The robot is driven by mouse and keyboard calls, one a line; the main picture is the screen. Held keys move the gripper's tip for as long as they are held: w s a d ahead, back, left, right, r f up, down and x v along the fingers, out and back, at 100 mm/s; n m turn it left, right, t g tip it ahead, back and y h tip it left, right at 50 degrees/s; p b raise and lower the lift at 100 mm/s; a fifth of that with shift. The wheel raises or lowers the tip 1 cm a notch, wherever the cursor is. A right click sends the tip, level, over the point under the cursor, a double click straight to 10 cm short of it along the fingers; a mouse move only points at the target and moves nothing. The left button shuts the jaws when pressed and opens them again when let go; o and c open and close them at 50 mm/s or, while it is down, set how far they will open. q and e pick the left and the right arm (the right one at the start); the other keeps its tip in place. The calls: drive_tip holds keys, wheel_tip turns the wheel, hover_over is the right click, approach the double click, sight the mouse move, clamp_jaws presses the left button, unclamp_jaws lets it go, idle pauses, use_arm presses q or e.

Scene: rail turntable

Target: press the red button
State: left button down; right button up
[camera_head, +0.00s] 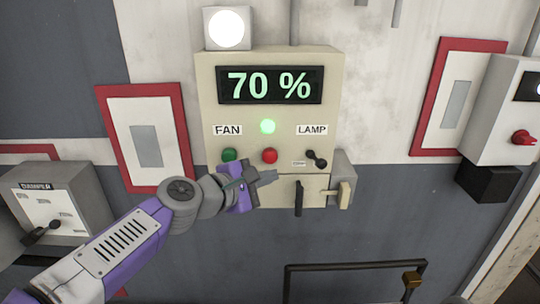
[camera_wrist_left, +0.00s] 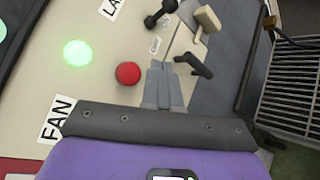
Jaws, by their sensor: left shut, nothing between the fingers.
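The red button (camera_head: 270,155) sits on the front of a beige control box, below the glowing green light (camera_head: 267,126) and to the right of the green button (camera_head: 229,155). It also shows in the left wrist view as a red dome (camera_wrist_left: 128,73). My left gripper (camera_head: 270,177) is shut and empty, just below the red button in the head view. In the left wrist view its fingertips (camera_wrist_left: 160,68) lie just to the right of the red button, with a small gap in the picture. I cannot tell whether they touch the panel. My right gripper is out of view.
The box has a display (camera_head: 270,85) reading 70 %, a black lamp switch (camera_head: 317,159), a black lever (camera_head: 298,197) and a beige handle (camera_head: 345,194). A white lamp (camera_head: 227,29) is lit on top. A damper box (camera_head: 58,202) is at left, and a dark rail (camera_head: 350,267) runs below.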

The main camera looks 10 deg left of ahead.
sight(266, 163)
use_arm(q)
drive_tip(key=shift+w+a+p, duration=0.2)
drive_tip(key=shift+w+p, duration=0.15)
drive_tip(key=shift+w, duration=0.65)
drive_tip(key=shift+w+a+p, duration=0.2)
drive_tip(key=shift+w+p, duration=0.1)
drive_tip(key=shift+w, duration=0.7)
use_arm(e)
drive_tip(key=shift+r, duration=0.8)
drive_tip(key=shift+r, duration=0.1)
use_arm(q)
drive_tip(key=shift+w+a, duration=0.1)
drive_tip(key=shift+w, duration=0.3)
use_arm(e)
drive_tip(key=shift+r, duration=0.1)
use_arm(q)
drive_tip(key=shift+w+a+p, duration=0.1)
drive_tip(key=shift+w+p, duration=0.3)
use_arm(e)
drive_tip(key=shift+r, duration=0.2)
use_arm(q)
drive_tip(key=shift+s, duration=0.1)
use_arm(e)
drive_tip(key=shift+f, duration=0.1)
use_arm(q)
drive_tip(key=shift+s+d+b, duration=0.2)
drive_tip(key=shift+s+b, duration=0.25)
drive_tip(key=shift+s, duration=0.25)
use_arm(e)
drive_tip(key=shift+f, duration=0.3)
